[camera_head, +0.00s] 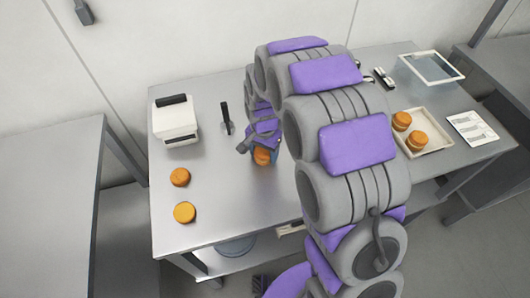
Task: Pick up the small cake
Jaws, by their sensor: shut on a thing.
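My gripper (262,146) is at the middle of the steel table, at the end of my grey and purple arm. It is shut on a small orange-brown cake (262,156), whose lower part shows below the jaws. The arm hides part of the gripper, and I cannot tell whether the cake touches the table. Two more small round cakes stand at the left of the table, one farther back (180,177) and one nearer (184,212). Two others sit at the right in a pale tray, one at its back (401,121) and one nearer (416,140).
The steel table (225,200) has bare room at its front left. A white box-like device (175,121) and a dark-handled tool (226,118) are at the back left. The pale tray (438,125), a glass-topped container (431,68) and a white card (472,129) are at the right.

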